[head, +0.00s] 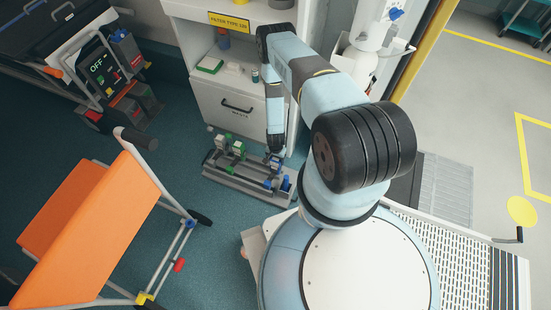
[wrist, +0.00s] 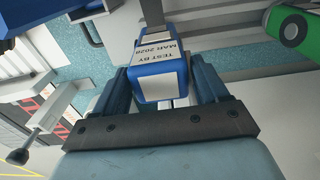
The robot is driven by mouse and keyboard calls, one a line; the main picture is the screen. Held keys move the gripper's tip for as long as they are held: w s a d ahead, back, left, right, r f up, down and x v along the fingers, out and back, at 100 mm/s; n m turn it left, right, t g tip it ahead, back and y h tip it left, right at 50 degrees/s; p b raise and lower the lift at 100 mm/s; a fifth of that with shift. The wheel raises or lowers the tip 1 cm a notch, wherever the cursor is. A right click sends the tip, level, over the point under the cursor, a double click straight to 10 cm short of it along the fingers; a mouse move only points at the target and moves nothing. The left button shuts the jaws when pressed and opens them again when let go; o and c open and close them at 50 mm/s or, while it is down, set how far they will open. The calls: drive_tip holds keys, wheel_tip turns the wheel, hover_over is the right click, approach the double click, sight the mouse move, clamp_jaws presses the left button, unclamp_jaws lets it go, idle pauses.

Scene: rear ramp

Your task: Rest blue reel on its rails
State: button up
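The blue reel (head: 274,164) is at the end of my arm in the head view, low over the right part of a grey rack (head: 226,180). The wrist view shows its blue block (wrist: 160,75) with a white "TEST BY MAR 2028" label between my fingers. My gripper (wrist: 160,65) is shut on this block, one finger along each side. Blue uprights (head: 286,184) stand on the rack just below and beside the reel. Whether the reel touches its rails is hidden.
Green parts (head: 237,149) stand on the rack's left half, close to my gripper. A white cabinet (head: 235,105) with a waste drawer rises behind the rack. An orange chair (head: 95,215) stands to the left. Teal floor is clear in front of the rack.

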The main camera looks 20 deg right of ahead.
drive_tip(key=o, duration=0.4)
wheel_tip(320, 180, up, 14)
drive_tip(key=shift+s+a+f, duration=0.1)
drive_tip(key=shift+s+a, duration=0.05)
idle(0.6)
